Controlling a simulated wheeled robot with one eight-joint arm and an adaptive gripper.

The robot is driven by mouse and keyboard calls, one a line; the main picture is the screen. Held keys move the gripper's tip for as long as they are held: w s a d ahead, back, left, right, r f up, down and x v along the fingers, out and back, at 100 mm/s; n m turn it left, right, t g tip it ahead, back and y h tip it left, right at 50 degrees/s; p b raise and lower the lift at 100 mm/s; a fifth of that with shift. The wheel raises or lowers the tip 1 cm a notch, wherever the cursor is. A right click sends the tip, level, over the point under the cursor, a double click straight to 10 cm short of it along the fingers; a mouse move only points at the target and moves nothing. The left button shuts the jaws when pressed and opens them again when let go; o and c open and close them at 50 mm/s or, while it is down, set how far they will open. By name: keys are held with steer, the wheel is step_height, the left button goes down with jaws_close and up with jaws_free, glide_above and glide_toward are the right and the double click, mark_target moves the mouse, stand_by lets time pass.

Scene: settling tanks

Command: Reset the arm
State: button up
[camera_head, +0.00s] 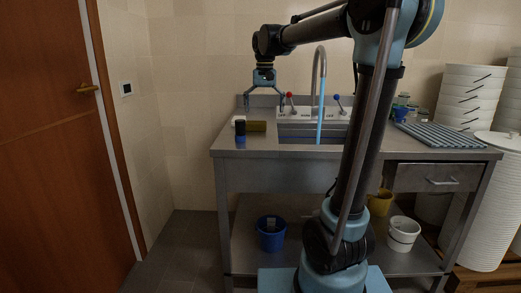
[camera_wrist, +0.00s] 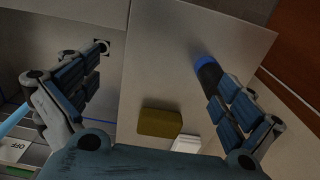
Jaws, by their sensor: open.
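My gripper (camera_head: 264,104) hangs from my arm above the left end of the steel counter, pointing down. In the wrist view my gripper (camera_wrist: 157,72) has its two fingers spread wide apart with nothing between them. Below it lies a yellow-green sponge-like block (camera_wrist: 160,122), also seen in the head view (camera_head: 256,126). A dark cylinder with a blue end (camera_wrist: 208,72) stands close to the right finger, which partly covers it. In the head view this cylinder (camera_head: 240,133) stands at the counter's front left.
The steel counter (camera_head: 250,152) holds a sink with a tall faucet (camera_head: 321,75) and running blue water. A red knob and a blue knob flank it. A blue bucket (camera_head: 271,235) is below.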

steer(key=s+d+f+t, duration=0.1)
steer(key=s+d+f, duration=1.05)
steer(key=s, duration=0.45)
steer(key=s+d+f, duration=0.3)
steer(key=s+f, duration=0.3)
steer(key=f, duration=0.2)
steer(key=s+d+f+t, duration=0.1)
steer(key=s+d+f, duration=0.2)
steer(key=s+f, duration=0.3)
step_height(320, 180, down, 2)
steer(key=shift+s+f+n, duration=0.2)
steer(key=shift+s+n, duration=0.1)
steer(key=shift+d, duration=0.1)
steer(key=shift+w+f, duration=0.2)
steer(key=shift+w, duration=0.25)
